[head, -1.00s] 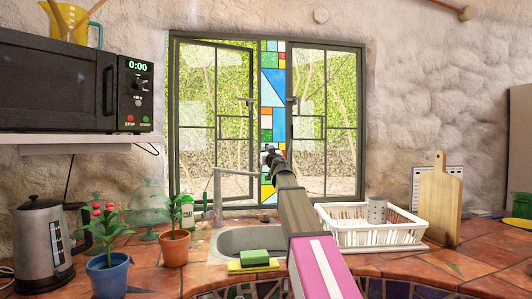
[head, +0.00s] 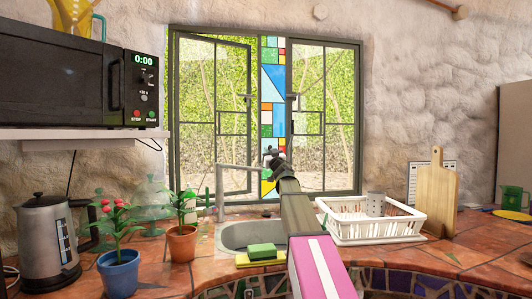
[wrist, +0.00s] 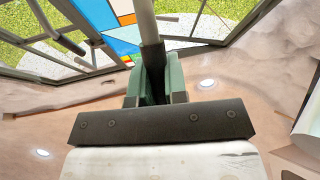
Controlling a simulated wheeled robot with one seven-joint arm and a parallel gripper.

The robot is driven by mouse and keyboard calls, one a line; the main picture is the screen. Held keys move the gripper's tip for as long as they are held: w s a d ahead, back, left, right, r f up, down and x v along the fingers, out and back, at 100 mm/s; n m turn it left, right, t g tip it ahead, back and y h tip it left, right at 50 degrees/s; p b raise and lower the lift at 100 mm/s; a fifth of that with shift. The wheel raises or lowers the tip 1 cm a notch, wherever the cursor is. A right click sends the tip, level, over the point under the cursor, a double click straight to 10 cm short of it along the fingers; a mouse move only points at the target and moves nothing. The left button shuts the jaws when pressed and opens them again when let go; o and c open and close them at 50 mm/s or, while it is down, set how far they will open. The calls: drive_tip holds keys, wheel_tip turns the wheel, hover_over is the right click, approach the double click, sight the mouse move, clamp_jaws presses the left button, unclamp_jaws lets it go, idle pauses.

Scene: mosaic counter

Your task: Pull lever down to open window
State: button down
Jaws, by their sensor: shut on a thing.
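The window has a left pane (head: 250,130), which stands ajar in its frame, and a right pane (head: 325,170), which looks closed. A stained-glass strip (head: 266,92) separates them. Small dark levers sit on the left pane (head: 245,96) and the right pane (head: 293,101). My gripper (head: 272,157) is low in front of the strip, below both levers. In the wrist view, my green fingers (wrist: 154,82) are shut around a slim grey bar (wrist: 149,28); I cannot tell which part it belongs to. A dark lever (wrist: 62,40) shows to the left, apart from my fingers.
Potted plants (head: 119,275) and a kettle (head: 47,240) stand left, under the microwave (head: 60,80).

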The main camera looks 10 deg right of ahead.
drive_tip(key=c, duration=1.1)
unclamp_jaws()
drive_tip(key=shift+c, duration=0.2)
drive_tip(key=v, duration=1)
drive_tip(key=shift+s, duration=0.3)
drive_tip(key=shift+d+f, duration=0.1)
drive_tip(key=shift+f, duration=0.05)
